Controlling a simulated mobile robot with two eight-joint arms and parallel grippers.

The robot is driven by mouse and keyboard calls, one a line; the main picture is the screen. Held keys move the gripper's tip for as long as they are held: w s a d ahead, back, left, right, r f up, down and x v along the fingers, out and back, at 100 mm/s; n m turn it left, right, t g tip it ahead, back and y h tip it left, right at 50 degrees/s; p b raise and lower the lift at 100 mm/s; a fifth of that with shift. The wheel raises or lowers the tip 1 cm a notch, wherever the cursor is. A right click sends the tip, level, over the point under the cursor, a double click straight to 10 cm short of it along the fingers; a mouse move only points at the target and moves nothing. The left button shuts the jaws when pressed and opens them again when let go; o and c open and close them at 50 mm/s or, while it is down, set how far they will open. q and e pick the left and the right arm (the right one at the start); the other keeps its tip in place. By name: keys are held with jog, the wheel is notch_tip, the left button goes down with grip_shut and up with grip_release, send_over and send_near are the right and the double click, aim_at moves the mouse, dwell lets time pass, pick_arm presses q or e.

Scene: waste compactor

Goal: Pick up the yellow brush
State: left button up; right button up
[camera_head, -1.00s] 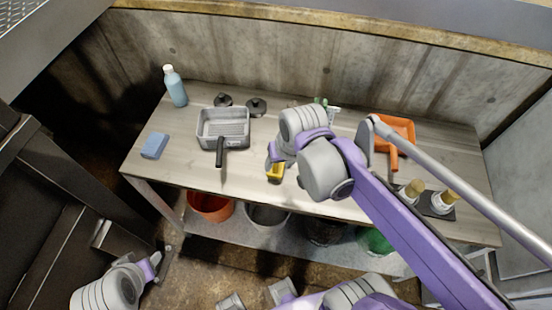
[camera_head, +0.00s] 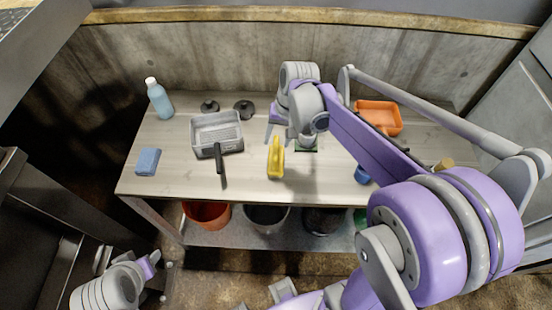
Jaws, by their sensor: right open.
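The yellow brush (camera_head: 276,158) lies on the wooden table (camera_head: 180,178) near its front middle, with its length pointing toward the front edge. My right gripper (camera_head: 275,132) is open just behind and above the brush's far end. I cannot tell whether its fingers touch the brush. The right arm hides part of the table behind and to the right of the brush. My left gripper (camera_head: 158,268) is low at the bottom left, off the table, and its jaws are too small to judge.
A grey tray with a black handle (camera_head: 218,133) is left of the brush. An orange dustpan (camera_head: 380,116) is at right. Buckets (camera_head: 206,214) stand below.

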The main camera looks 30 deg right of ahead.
aim_at(276, 146)
jog(key=shift+w+a+f, duration=0.1)
jog(key=shift+w+f, duration=0.05)
jog(key=shift+f, duration=0.75)
jog(key=shift+w+d+f, duration=0.1)
jog(key=shift+w+f, duration=0.1)
jog(key=shift+f, duration=0.75)
jog(key=shift+w+a+f, duration=0.1)
jog(key=shift+w+f, duration=0.05)
jog(key=shift+f, duration=0.75)
grip_shut()
